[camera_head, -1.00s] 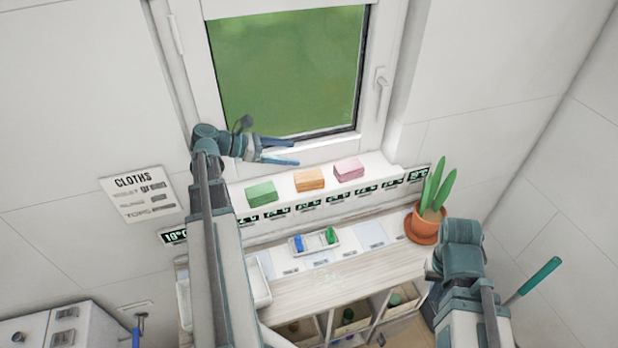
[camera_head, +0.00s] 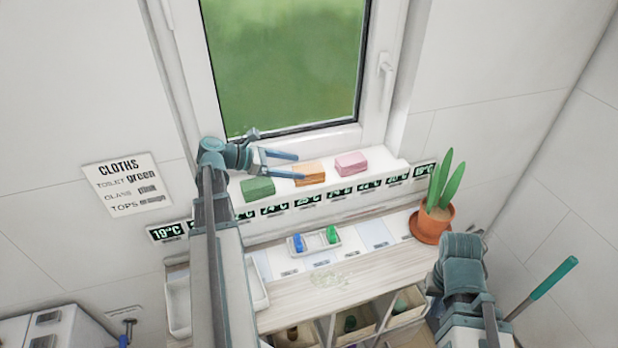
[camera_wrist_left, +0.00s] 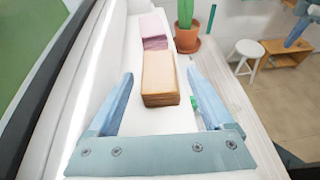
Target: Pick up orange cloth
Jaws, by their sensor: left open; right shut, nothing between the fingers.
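The orange cloth (camera_head: 309,174) is a folded stack on the white window ledge, between the green cloth (camera_head: 258,188) and the pink cloth (camera_head: 352,163). In the left wrist view the orange cloth (camera_wrist_left: 160,78) lies ahead, its near end roughly level with the fingertips and between their lines. My left gripper (camera_head: 300,166) is open at the left end of the orange cloth, one finger overlapping it in the head view. The open fingers also show in the left wrist view (camera_wrist_left: 160,82). My right arm (camera_head: 463,275) is at the lower right; its fingers are out of view.
The window stands right behind the white ledge (camera_head: 385,166). A small tray (camera_head: 315,242) with blue and green items sits on the shelf below. A cloth sign (camera_head: 127,185) hangs at left.

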